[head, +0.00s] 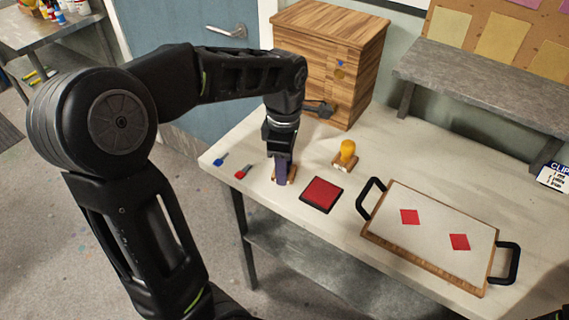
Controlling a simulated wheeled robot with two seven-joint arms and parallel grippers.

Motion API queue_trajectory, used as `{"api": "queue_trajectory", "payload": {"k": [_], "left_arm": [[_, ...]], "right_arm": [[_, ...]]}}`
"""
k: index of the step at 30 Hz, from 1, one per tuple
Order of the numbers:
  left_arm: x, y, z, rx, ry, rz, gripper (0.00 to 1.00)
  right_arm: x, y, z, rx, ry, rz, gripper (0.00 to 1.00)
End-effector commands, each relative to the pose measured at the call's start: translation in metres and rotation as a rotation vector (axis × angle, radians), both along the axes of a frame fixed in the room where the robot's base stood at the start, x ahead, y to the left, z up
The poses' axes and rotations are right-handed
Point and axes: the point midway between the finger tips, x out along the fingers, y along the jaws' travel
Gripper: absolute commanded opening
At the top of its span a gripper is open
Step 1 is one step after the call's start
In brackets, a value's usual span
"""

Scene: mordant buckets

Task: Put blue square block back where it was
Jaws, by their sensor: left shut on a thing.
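My left gripper (281,155) points down and is shut on the blue square block (281,174), a blue-violet upright piece. The block is at a small wooden stand (291,176) on the table's left part. The gripper hides the block's top, and I cannot tell whether its bottom rests on the stand or hovers just over it. My right gripper is not in view.
A yellow block (348,150) stands on another wooden stand. A red pad (321,194) lies in front. A handled wooden tray (377,236) holds paper with two red diamonds. Small blue (220,159) and red (243,172) tools lie left. A wooden cabinet (322,60) stands behind.

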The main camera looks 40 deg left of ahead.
Motion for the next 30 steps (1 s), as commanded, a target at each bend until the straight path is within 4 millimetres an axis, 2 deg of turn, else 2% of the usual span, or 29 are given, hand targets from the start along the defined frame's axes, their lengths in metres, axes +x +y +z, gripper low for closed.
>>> {"api": "queue_trajectory", "payload": {"k": [5,6,13,23,26,30], "left_arm": [[0.0,0.0,-0.004,0.0,0.0,0.0,0.21],[0.0,0.0,-0.003,0.0,0.0,0.0,0.48],[0.0,0.0,-0.003,0.0,0.0,0.0,0.67],[0.0,0.0,0.0,0.0,-0.001,0.0,0.69],[0.001,0.0,0.006,0.0,-0.003,0.0,0.69],[0.001,0.0,0.024,0.0,-0.004,-0.001,0.69]], "right_arm": [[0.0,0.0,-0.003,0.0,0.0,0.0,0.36],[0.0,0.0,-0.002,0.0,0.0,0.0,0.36],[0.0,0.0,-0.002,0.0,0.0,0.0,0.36],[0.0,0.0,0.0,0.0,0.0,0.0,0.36],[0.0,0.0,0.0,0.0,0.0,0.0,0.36],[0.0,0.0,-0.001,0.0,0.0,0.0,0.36]]}}
